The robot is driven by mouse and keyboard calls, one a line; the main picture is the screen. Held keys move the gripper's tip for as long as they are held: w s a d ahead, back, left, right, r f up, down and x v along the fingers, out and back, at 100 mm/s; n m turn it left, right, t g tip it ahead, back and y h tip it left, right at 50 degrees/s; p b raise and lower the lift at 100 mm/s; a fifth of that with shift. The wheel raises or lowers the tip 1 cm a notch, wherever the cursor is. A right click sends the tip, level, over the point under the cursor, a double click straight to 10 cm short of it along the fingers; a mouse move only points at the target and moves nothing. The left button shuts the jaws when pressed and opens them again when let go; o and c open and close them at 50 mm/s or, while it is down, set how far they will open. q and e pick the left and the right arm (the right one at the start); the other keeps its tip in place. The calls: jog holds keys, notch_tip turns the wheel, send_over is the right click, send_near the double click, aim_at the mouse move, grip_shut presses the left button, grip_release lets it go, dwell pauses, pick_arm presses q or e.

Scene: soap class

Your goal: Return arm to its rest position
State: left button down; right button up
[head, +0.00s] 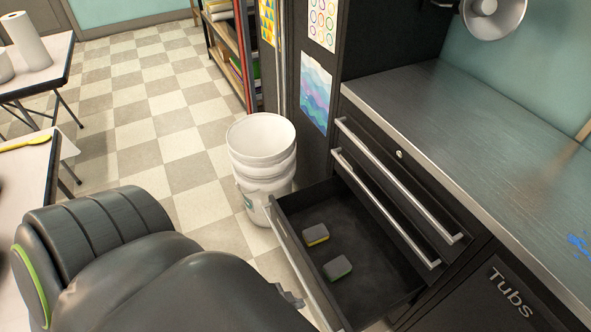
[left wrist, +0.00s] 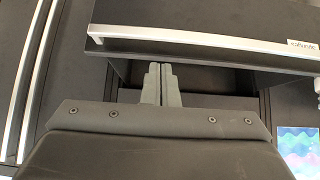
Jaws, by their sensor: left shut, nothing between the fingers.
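My left arm (head: 150,265) reaches in from the left in the head view, and its dark body covers much of the lower left. The tip of my left gripper (head: 291,297) shows beside the front of an open drawer (head: 385,295). In the left wrist view the gripper (left wrist: 159,72) has its two grey fingers together, with nothing between them. The drawer's long handle (left wrist: 205,37) lies just beyond the fingertips there; I cannot tell whether they touch. Two grey sponges, one with a yellow edge (head: 316,234) and one with a green edge (head: 337,268), lie in the drawer. My right gripper is not in view.
A white bucket stack (head: 262,165) stands on the checkered floor behind the drawer. Shut drawers (head: 400,185) sit under a metal worktop (head: 480,130) at right. A white table (head: 30,165) with a yellow utensil (head: 25,142) is at left. Floor between is clear.

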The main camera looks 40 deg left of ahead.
pick_arm(q)
jog(key=s+a+f+n+g+y, duration=0.2)
jog(key=s+a+f+g, duration=0.1)
jog(key=s+f, duration=0.7)
jog(key=s+a+f+n+g+y, duration=0.1)
jog(key=s+a+f+g, duration=0.3)
jog(key=s+f, duration=0.6)
jog(key=shift+s+a+f+n+y, duration=0.2)
jog(key=shift+s+a+n+y, duration=0.2)
jog(key=shift+s+a+n, duration=0.3)
